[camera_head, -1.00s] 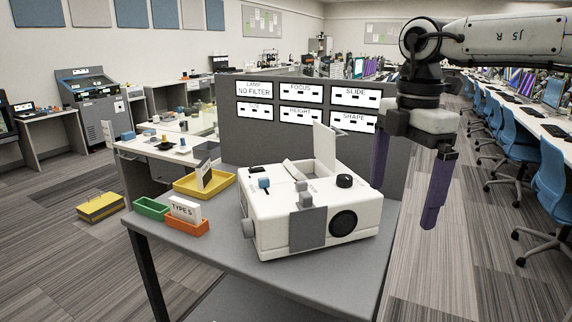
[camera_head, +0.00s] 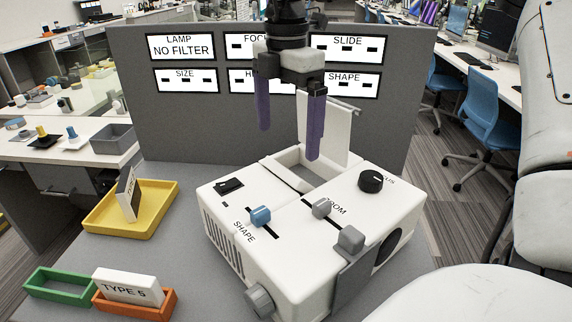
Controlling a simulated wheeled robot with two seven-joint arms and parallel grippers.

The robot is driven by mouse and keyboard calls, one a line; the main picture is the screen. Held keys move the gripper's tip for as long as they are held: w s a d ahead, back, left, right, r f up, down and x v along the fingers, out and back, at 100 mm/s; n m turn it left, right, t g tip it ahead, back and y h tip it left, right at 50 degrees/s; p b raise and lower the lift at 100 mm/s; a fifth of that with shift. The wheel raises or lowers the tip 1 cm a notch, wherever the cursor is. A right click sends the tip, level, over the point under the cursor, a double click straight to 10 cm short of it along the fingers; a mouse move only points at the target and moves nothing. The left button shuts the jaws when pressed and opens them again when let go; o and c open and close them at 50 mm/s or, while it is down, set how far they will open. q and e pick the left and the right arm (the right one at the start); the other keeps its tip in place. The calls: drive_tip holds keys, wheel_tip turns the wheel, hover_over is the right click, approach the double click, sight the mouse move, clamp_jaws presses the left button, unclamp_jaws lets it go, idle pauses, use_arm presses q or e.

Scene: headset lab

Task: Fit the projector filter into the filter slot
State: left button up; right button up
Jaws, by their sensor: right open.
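The white projector (camera_head: 300,235) stands on the grey table. An open compartment (camera_head: 296,168) shows in its top at the back, with a white lid (camera_head: 335,130) standing up behind it. My right gripper (camera_head: 289,144) is open and empty, fingers pointing down, over the back of the projector near the compartment. A white block labelled TYPE 5 (camera_head: 131,288) sits in the orange tray (camera_head: 150,308). A white plate with a dark face (camera_head: 129,193) leans in the yellow tray (camera_head: 165,208). I cannot tell which is the filter. My left gripper is out of view.
A grey panel (camera_head: 230,115) behind the projector carries several screens; the lamp screen (camera_head: 181,47) reads NO FILTER. An empty green tray (camera_head: 62,288) lies at front left. The projector has knobs and sliders on top. Table between trays and projector is clear.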

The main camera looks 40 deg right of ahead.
wheel_tip(320, 180, down, 7)
drive_tip(key=shift+w+f+p, duration=0.1)
drive_tip(key=shift+p, duration=0.4)
drive_tip(key=c, duration=1.4)
wheel_tip(320, 180, up, 10)
drive_tip(key=shift+r+b, duration=0.1)
drive_tip(key=shift+b, duration=0.25)
